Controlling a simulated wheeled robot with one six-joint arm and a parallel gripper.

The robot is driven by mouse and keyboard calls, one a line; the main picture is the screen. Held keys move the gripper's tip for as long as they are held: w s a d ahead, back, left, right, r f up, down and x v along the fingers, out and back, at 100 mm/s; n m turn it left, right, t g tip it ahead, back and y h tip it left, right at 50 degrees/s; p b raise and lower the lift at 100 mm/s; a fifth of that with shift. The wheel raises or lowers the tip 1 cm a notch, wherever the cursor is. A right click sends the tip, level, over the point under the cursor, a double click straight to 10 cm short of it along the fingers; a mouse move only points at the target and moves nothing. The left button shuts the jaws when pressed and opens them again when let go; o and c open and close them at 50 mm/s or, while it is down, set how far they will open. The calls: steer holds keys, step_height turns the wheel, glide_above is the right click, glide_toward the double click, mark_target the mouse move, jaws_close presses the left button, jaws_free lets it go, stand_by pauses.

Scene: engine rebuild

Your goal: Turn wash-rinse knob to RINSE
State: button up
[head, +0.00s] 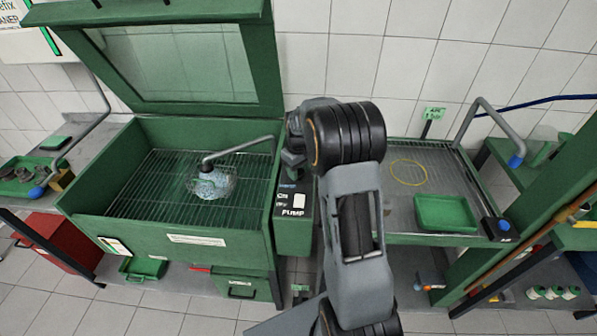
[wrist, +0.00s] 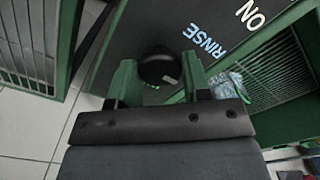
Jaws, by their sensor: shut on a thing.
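The black wash-rinse knob (wrist: 158,68) sits on the dark top of the control box in the wrist view. A small pale mark shows on its near right side. The word RINSE (wrist: 207,41) is printed in light blue to the upper right of it. My gripper (wrist: 160,78) is shut on the knob, one green finger on each side. In the head view the control box (head: 293,207) stands at the right of the green wash tank, with its PUMP label toward me. My arm hides the knob there.
The green wash tank (head: 170,230) has its lid raised; a spout (head: 238,148) runs over its grate onto a wet part (head: 212,186). To the right, a metal bench holds a green tray (head: 445,212) and a yellow ring (head: 408,173).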

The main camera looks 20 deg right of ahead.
steer(key=shift+n+b, duration=0.3)
steer(key=shift+n, duration=1.6)
steer(key=o, duration=0.9)
steer(key=shift+o, duration=0.2)
steer(key=shift+r, duration=0.1)
step_height(320, 180, up, 14)
steer(key=shift+b, duration=0.45)
steer(key=shift+f, duration=0.2)
